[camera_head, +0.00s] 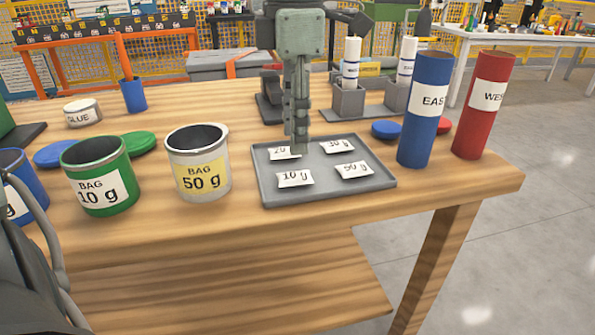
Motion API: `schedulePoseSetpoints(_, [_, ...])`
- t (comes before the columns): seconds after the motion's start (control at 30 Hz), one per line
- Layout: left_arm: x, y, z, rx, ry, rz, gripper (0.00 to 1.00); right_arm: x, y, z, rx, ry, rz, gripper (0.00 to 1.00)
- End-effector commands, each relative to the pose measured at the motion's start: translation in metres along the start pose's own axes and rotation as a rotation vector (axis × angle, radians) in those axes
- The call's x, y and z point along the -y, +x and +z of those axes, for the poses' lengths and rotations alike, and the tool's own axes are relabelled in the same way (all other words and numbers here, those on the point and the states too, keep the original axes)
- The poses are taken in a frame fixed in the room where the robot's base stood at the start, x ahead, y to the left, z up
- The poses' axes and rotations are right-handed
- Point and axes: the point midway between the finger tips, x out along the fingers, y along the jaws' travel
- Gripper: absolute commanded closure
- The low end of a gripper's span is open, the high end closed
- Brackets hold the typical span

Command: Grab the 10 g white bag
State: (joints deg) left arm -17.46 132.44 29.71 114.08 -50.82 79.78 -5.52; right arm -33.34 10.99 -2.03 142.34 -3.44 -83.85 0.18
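The 10 g white bag (295,178) lies flat at the front left of a grey tray (330,193). Three other small white bags share the tray: one reading 20 (281,153) behind it, partly covered by my gripper, one at back right (337,146), and one reading 50 g (354,170) at front right. My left gripper (299,150) points down over the tray's back half, behind the 10 g bag and beside the 20 bag. I see it edge-on, so its finger gap is hidden. No bag shows in it. My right gripper is not in view.
Left of the tray stand a white "BAG 50 g" can (198,187), a green "BAG 10 g" can (100,200) and a blue can (22,165). Right stand blue (425,125) and red (483,120) tubes. The tabletop (250,222) before the tray is clear.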

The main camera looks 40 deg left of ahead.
Motion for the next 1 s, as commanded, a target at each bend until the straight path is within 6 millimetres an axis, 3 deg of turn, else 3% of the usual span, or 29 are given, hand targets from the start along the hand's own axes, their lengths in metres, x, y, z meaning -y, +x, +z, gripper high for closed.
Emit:
schedulePoseSetpoints(0.43, [-0.002,0.060,0.000,0.003,-0.001,-0.004,0.60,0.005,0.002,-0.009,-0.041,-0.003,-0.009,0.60])
schedulePoseSetpoints(0.77, [-0.002,0.069,0.000,0.005,-0.003,-0.003,0.60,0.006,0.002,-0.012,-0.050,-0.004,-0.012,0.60])
schedulePoseSetpoints(1.0, [-0.003,0.068,0.000,0.005,-0.003,-0.003,0.89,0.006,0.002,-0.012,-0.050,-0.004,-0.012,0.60])
